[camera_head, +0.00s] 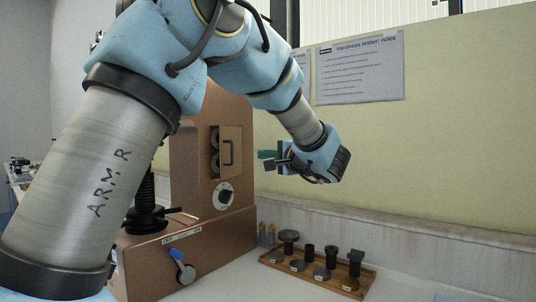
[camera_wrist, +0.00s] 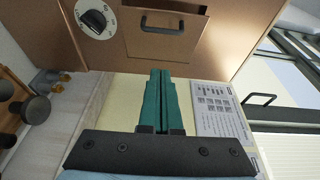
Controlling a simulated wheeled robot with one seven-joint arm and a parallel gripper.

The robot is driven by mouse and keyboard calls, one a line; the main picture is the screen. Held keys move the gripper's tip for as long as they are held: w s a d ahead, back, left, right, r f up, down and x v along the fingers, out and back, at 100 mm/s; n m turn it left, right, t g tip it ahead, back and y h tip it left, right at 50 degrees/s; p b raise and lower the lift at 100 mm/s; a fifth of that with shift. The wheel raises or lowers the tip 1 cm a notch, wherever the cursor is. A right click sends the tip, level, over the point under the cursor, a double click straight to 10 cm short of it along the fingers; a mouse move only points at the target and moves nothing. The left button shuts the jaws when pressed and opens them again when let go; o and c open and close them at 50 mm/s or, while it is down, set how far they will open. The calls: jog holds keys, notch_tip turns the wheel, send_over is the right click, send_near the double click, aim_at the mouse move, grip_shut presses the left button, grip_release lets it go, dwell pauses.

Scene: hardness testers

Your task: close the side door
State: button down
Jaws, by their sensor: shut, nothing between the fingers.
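The copper-brown hardness tester (camera_head: 240,232) stands on the table. On its side face is the side door (camera_head: 236,166), a small panel with a dark handle (camera_head: 228,152). The door stands ajar, and round grey parts (camera_head: 214,139) show in the opening to its left. In the wrist view the door (camera_wrist: 150,46) and its handle (camera_wrist: 163,29) are beyond the fingertips, with a gap along the panel's upper edge. My gripper (camera_head: 266,154) is to the right of the door, apart from it. Its teal fingers (camera_wrist: 160,74) are together and hold nothing.
A dial (camera_head: 224,194) sits below the door, and a lever (camera_head: 182,267) is low on the front. A wooden tray (camera_head: 318,277) with several dark anvils stands on the table below my gripper. A wall with a rules sheet (camera_head: 360,72) rises behind.

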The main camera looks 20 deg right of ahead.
aim_at(223, 153)
jog(key=w+a+p, duration=0.2)
jog(key=w+a, duration=0.2)
jog(key=w, duration=0.3)
jog(key=shift+w+a+p, duration=0.15)
jog(key=shift+w+p, duration=0.1)
jog(key=shift+p, duration=0.05)
jog(key=shift+f, duration=0.15)
jog(key=a+b, duration=0.1)
jog(key=b, duration=0.2)
jog(key=w+a+h+b, duration=0.1)
jog(key=b, duration=0.2)
jog(key=a+m+b, duration=0.1)
jog(key=b, duration=0.2)
jog(key=shift+w+a+f+h+b, duration=0.15)
jog(key=shift+w+f+h+b, duration=0.15)
jog(key=shift+w+h+b, duration=0.1)
jog(key=shift+w+a+r+b, duration=0.25)
jog(key=shift+a+r+b, duration=0.15)
jog(key=shift+b, duration=0.2)
